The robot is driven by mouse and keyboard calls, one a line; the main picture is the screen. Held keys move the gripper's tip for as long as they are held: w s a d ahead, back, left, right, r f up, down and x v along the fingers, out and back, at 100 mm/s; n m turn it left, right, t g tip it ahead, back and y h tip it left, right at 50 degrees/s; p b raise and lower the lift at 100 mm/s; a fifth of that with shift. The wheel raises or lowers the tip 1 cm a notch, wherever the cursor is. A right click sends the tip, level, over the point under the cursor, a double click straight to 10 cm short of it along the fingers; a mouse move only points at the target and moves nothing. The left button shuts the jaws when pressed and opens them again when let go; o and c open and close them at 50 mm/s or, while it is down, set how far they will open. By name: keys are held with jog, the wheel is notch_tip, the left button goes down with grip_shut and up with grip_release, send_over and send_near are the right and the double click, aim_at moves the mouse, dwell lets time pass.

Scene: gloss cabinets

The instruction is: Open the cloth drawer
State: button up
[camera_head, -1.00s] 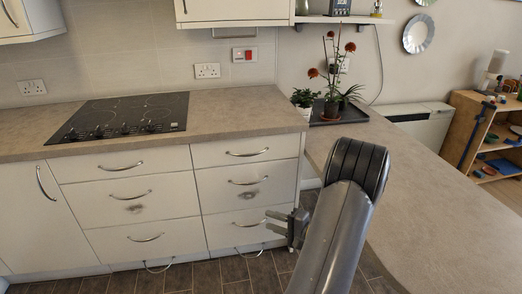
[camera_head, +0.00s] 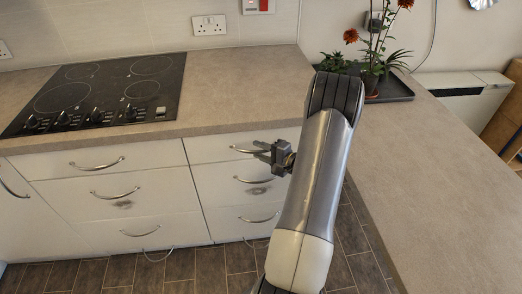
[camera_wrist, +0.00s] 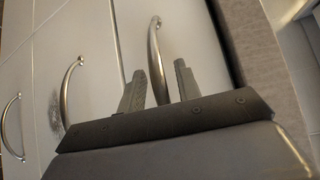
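The right drawer stack has three white drawers with curved metal handles; no marking shows which is the cloth drawer. My gripper (camera_head: 262,151) is in front of the top right drawer (camera_head: 215,149), at its handle (camera_head: 240,151). In the wrist view my gripper (camera_wrist: 160,82) has its two fingers apart. The top drawer's handle (camera_wrist: 154,45) reaches down between them, and I cannot tell whether either finger touches it. The middle drawer's handle (camera_wrist: 68,88) lies to the left. The drawer fronts look shut. My arm hides part of the right stack.
The countertop (camera_head: 240,105) overhangs the drawers closely above my gripper. A black hob (camera_head: 100,90) is on it at left. A peninsula counter (camera_head: 430,190) runs along the right, with a plant tray (camera_head: 395,90) at its back. Tiled floor (camera_head: 190,270) lies below.

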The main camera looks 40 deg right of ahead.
jog(key=shift+c, duration=0.3)
grip_shut()
dwell(0.3)
